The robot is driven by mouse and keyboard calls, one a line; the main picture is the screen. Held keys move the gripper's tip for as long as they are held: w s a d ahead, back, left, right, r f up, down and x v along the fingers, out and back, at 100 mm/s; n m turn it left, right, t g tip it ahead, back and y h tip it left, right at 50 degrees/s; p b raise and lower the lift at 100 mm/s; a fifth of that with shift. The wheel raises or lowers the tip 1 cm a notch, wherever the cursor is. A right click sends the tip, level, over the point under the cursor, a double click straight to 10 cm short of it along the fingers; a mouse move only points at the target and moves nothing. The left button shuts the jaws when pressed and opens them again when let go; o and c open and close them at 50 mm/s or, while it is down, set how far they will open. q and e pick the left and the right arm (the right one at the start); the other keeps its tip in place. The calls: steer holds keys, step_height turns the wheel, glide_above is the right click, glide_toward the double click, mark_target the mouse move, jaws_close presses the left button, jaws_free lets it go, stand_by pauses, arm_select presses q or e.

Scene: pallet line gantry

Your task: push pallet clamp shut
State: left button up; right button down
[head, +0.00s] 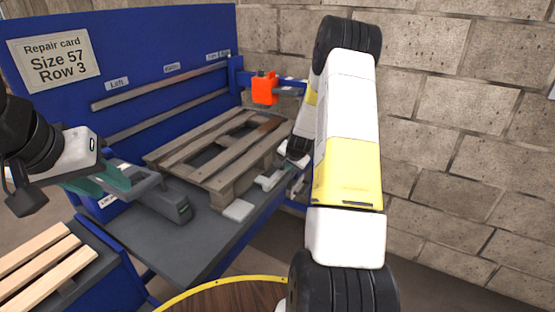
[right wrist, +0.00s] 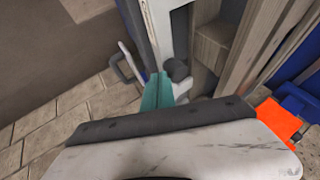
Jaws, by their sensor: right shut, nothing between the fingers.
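The wooden pallet (head: 225,145) lies on the grey bench top. In the right wrist view, a pale grey bar with a dark round knob (right wrist: 177,69) runs alongside the pallet's wood (right wrist: 215,45); it looks like the clamp, but I cannot tell how far it is closed. My right gripper (right wrist: 158,88) has its teal fingers together, empty, close beside the knob; I cannot tell if they touch. In the head view my right arm hides part of this area. My left gripper (head: 112,178) is at the left, over the bench by a grey tool (head: 165,198); its finger gap is unclear.
A blue back panel (head: 150,50) with rails and a repair card (head: 54,58) stands behind the bench. An orange block (head: 264,88) sits on a blue bar near my right arm. Loose planks (head: 45,265) lie lower left. A block wall (head: 460,120) is on the right.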

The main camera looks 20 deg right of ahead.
mark_target(279, 170)
steer(key=shift+w+a, duration=1.55)
steer(key=shift+w, duration=0.15)
steer(key=shift+r, duration=0.1)
